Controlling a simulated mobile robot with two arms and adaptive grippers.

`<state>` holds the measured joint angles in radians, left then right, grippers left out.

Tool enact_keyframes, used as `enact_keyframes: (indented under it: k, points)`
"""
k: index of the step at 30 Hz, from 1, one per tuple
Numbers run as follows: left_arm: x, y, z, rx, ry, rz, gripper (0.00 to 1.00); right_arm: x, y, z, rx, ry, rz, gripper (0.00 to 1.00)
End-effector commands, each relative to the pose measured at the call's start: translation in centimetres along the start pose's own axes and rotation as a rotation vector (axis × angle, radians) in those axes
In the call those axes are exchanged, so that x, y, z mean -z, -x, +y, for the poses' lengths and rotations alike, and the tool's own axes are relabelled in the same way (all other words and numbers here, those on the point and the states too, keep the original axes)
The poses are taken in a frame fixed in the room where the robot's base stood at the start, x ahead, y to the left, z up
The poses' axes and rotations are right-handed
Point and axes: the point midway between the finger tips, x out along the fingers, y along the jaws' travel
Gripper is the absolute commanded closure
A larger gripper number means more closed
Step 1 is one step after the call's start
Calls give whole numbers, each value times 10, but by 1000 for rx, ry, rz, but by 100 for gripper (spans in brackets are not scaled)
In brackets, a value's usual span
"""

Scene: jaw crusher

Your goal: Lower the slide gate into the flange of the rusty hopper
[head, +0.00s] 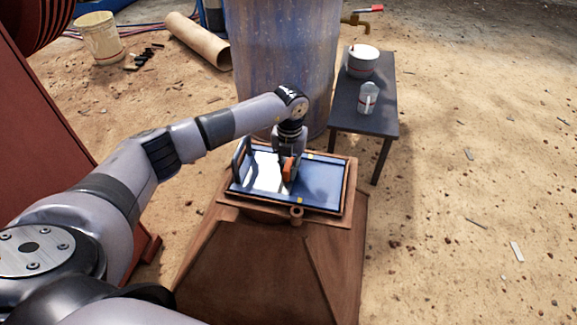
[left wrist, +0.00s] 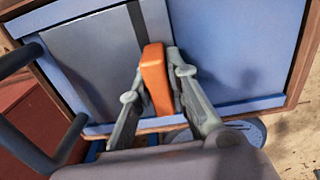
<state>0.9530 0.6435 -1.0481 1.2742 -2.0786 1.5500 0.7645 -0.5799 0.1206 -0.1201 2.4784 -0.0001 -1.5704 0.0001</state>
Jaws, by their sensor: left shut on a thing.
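The slide gate (head: 322,182) is a flat blue frame with yellow marks, a shiny grey plate at its left and a dark loop handle (head: 241,158) at its left end. It lies level at the flange (head: 340,212) of the rusty hopper (head: 265,265), inside or just over its rim; I cannot tell whether it touches. My left gripper (head: 288,172) is shut on the upright orange grip (head: 289,170) of the gate. In the left wrist view, the fingers (left wrist: 157,88) stand on both sides of the orange grip (left wrist: 155,75). My right gripper is not in view.
A large weathered blue drum (head: 275,70) stands right behind the hopper. A dark table (head: 378,117) at its right bears a white tub (head: 363,62) and a clear bottle (head: 368,98). A red machine (head: 50,150) stands at the left. Sandy ground at the right is mostly clear.

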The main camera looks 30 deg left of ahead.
Motion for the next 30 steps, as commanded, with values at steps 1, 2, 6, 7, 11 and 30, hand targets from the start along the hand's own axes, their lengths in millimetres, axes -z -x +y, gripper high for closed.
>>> enact_keyframes:
  k: [1,2,6,7,11,30]
  points:
    - [-2,3,-1,3,0,-5,82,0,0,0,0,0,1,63]
    - [-2,3,-1,3,0,-5,80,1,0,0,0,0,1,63]
    - [-1,2,0,2,0,-3,71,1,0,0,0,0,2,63]
    - [-1,2,0,2,0,-3,69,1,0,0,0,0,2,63]
    - [-1,1,0,1,0,-2,60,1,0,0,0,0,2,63]
    - [-1,52,0,1,-1,-5,60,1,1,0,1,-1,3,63]
